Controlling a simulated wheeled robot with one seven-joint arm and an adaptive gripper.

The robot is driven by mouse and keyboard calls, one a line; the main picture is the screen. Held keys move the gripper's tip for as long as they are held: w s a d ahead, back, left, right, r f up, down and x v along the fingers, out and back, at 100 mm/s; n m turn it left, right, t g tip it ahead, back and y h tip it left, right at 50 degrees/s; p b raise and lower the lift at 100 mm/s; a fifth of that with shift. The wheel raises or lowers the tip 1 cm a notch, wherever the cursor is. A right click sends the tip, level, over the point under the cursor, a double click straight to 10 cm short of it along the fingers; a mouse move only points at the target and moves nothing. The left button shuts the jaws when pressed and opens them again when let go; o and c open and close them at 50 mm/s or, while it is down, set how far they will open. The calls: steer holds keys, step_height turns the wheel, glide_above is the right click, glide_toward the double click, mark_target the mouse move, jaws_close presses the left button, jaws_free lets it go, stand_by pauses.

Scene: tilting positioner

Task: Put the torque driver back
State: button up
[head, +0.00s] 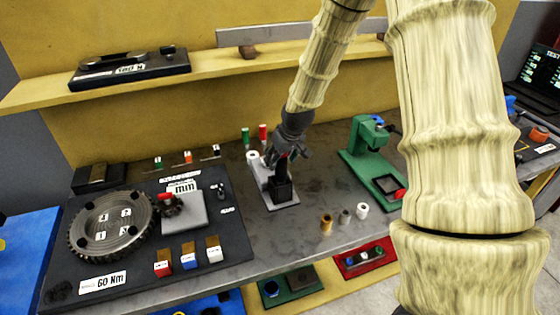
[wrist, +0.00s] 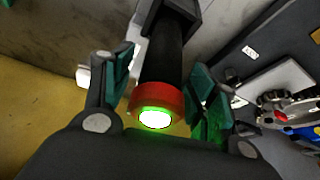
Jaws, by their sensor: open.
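The torque driver (wrist: 157,100) has a black body, a red collar and a glowing green-white end facing the wrist camera. Its far end sits in a black holder (head: 283,191) on a light grey plate on the bench. My gripper (wrist: 165,78) is open, with one teal-padded finger on each side of the driver and gaps visible between pads and body. In the head view my gripper (head: 287,156) is just above the holder and hides most of the driver.
A dark board with a toothed ring (head: 112,222) and coloured blocks lies to the left. A green press (head: 372,150) stands to the right. Small cylinders (head: 345,216) stand at the front right, and a white roll (head: 252,157) with red and green-topped items is close behind the holder.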

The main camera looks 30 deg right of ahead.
steer(key=b+v, duration=0.2)
steer(key=v, duration=0.8)
steer(key=shift+r+b, duration=0.25)
steer(key=shift+b, duration=0.1)
steer(key=shift+s, duration=0.1)
